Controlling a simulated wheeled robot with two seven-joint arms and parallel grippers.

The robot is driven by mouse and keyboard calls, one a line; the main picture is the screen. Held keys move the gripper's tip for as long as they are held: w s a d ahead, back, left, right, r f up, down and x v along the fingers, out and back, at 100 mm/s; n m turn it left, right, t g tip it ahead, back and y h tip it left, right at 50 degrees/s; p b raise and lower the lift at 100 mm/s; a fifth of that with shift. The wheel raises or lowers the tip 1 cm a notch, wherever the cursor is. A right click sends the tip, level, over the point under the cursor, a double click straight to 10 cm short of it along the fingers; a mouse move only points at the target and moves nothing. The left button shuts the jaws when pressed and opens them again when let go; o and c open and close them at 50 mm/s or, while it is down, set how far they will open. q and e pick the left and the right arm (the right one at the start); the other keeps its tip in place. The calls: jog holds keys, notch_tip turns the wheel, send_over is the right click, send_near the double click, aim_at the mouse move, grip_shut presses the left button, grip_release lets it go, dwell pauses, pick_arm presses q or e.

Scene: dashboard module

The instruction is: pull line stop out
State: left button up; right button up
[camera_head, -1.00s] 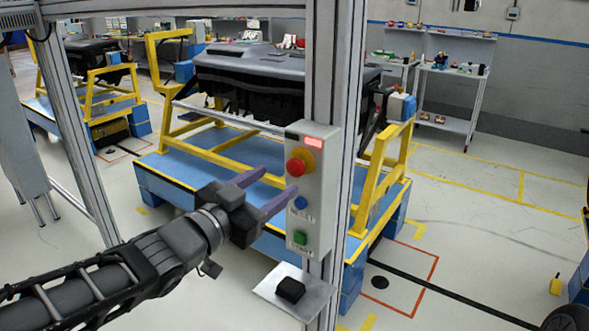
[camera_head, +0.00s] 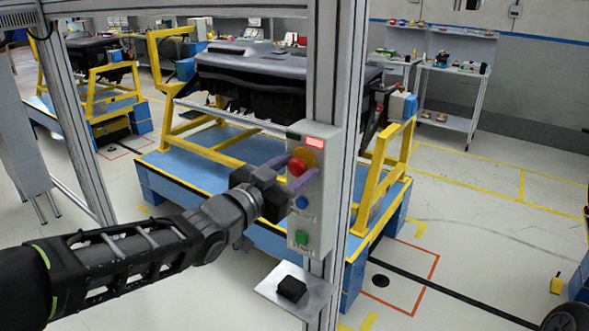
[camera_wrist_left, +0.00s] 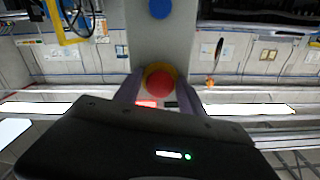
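The line stop is a red mushroom button (camera_head: 297,167) on a yellow ring, on a grey control box (camera_head: 318,200) fixed to an aluminium post. A lit red indicator sits above it, with a blue button (camera_head: 301,202) and a green button (camera_head: 301,237) below. My left gripper (camera_head: 292,168) is at the box, its purple fingers open on either side of the red button. The left wrist view shows the red button (camera_wrist_left: 160,80) between the two fingers, with a gap on each side visible. My right gripper is not in view.
The aluminium post (camera_head: 350,120) carries the box. A small metal shelf (camera_head: 270,284) with a black object (camera_head: 291,289) juts out below it. Behind stands a blue and yellow stand (camera_head: 190,170) holding a dark dashboard module (camera_head: 250,75).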

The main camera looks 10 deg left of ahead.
pick_arm(q)
grip_shut()
dwell(1.1)
